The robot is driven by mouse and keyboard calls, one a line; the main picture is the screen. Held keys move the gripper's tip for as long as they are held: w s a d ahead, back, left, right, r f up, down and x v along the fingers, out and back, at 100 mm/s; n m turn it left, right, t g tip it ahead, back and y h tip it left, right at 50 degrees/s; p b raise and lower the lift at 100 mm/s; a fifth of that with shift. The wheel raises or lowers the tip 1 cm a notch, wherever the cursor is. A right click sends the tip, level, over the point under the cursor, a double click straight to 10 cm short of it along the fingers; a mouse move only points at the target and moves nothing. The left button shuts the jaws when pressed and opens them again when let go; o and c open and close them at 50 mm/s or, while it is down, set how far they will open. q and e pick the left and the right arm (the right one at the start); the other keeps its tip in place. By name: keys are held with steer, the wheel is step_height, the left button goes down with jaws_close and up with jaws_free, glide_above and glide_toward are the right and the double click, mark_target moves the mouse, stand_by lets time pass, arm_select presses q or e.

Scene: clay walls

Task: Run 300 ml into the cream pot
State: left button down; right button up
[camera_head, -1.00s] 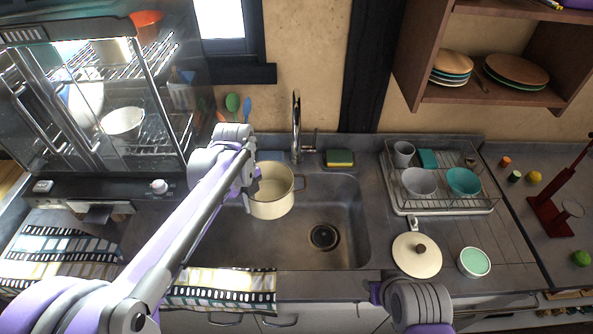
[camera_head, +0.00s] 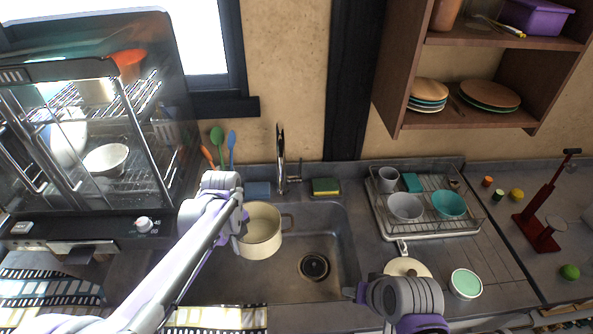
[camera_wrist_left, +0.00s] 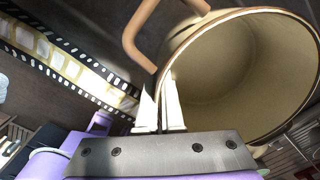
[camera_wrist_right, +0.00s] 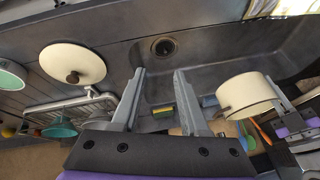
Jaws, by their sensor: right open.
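The cream pot (camera_head: 263,237) hangs upright over the left part of the sink (camera_head: 335,275), just front-left of the tap (camera_head: 281,150). Its inside looks bare in the left wrist view (camera_wrist_left: 235,70), and a tan side handle shows there. My left gripper (camera_head: 243,222) is shut on the pot's rim, its fingers on either side of the wall (camera_wrist_left: 161,110). The tap's lever (camera_head: 294,179) is on the right of its spout; no water stream shows. My right gripper (camera_head: 358,292) is open and empty over the sink's front right; its spread fingers show in its wrist view (camera_wrist_right: 156,100).
A yellow-green sponge (camera_head: 325,187) lies behind the sink. A dish rack (camera_head: 430,230) with bowls stands to the right. The cream lid (camera_head: 405,266) and a mint-topped bowl (camera_head: 466,283) are at the front right. A glass-doored dish cabinet (camera_head: 80,150) stands at the left.

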steer(key=w+a+r+m+y, duration=0.2)
steer(key=w+m, duration=0.1)
steer(key=w, duration=0.4)
steer(key=w+a+r+m+y, duration=0.1)
steer(key=w+a+m+y, duration=0.1)
steer(key=w+m, duration=0.35)
steer(key=m+t+y, duration=0.5)
steer(key=m+y, duration=0.5)
steer(key=m, duration=0.4)
glide_toward(301, 160)
steer(key=x, duration=1)
steer(key=shift+w+f, duration=0.25)
steer(key=shift+w, duration=0.05)
jaws_close()
